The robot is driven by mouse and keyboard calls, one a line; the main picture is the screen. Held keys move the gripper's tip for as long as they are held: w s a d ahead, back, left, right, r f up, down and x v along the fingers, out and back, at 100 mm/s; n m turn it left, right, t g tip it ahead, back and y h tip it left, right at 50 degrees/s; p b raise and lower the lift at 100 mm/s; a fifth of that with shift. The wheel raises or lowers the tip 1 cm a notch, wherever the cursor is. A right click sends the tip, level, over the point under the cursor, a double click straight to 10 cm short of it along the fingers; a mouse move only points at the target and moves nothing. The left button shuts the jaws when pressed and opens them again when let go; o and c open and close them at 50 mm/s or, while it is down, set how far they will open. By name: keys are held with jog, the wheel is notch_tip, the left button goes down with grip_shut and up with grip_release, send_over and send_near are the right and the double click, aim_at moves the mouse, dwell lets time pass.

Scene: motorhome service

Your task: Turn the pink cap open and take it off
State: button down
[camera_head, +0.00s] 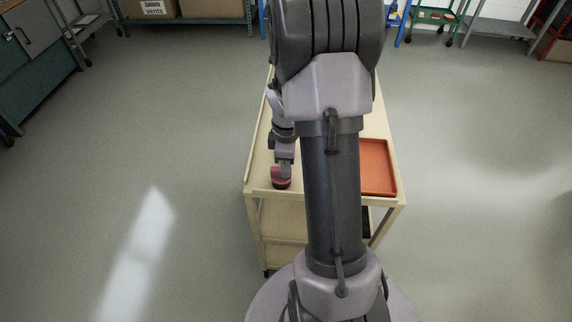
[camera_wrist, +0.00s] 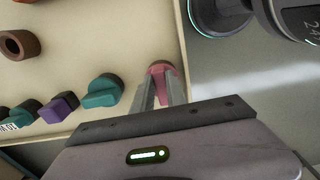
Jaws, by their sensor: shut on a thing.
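The pink cap (camera_head: 281,172) is at the near left part of the cream cart's top (camera_head: 257,172). A darker red part shows just below it, and I cannot tell whether the two are joined. In the wrist view the pink cap (camera_wrist: 160,66) sits between the tips of my two fingers. My gripper (camera_wrist: 161,82) is shut on it, and it points down at the cart in the head view (camera_head: 286,166). The fingers hide part of the cap.
In the wrist view a teal cap (camera_wrist: 102,92), a purple cap (camera_wrist: 58,108) and a brown ring (camera_wrist: 19,45) lie left of my fingers. An orange tray (camera_head: 378,168) is on the cart's right side. Shelves and boxes (camera_head: 152,9) stand far back; the floor around is clear.

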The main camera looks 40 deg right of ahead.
jog(key=c, duration=1.3)
grip_release()
jog(key=shift+o, duration=0.2)
